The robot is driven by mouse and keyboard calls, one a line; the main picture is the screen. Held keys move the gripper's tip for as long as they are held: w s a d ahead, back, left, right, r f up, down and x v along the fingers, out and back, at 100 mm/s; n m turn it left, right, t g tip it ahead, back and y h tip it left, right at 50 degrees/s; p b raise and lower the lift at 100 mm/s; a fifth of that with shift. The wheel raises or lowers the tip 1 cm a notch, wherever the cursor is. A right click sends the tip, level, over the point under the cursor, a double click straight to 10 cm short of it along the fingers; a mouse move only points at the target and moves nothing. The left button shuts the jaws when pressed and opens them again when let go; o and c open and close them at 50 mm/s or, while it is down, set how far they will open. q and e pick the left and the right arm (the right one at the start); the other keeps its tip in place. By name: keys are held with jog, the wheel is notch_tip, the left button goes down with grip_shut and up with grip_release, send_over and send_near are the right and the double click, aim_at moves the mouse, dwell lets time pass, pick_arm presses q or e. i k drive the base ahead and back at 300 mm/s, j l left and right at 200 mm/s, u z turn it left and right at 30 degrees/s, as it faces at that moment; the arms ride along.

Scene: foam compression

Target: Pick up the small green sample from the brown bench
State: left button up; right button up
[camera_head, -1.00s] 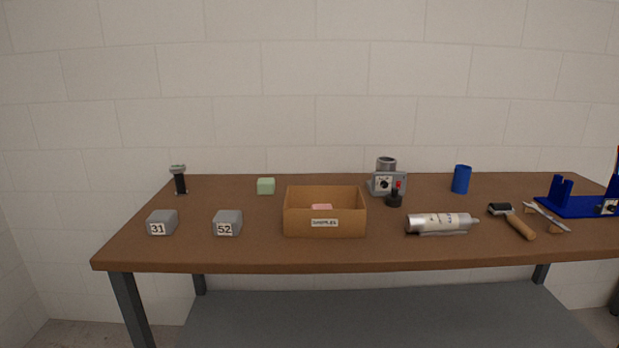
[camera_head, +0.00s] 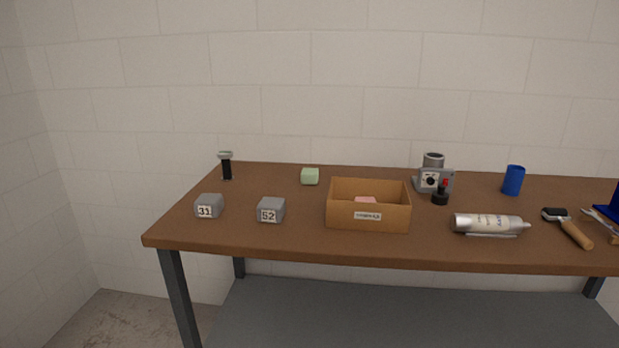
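The small green sample (camera_head: 310,176) is a pale green block near the back edge of the brown bench (camera_head: 230,233), left of centre. It stands free, with bare bench around it. It is behind and to the left of the open cardboard box. Neither of my grippers shows in the head view.
Grey blocks marked 31 (camera_head: 208,206) and 52 (camera_head: 271,210) sit at the front left. The labelled box (camera_head: 368,216) holds a pink piece (camera_head: 365,200). A black-handled tool (camera_head: 227,166) stands back left. A grey device (camera_head: 433,181), blue cup (camera_head: 513,180) and silver tube (camera_head: 488,224) are right.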

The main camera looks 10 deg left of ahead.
aim_at(308, 176)
jog(key=i+l+z, duration=0.15)
jog(key=i, duration=0.3)
jog(key=i+z, duration=0.15)
jog(key=i, duration=0.3)
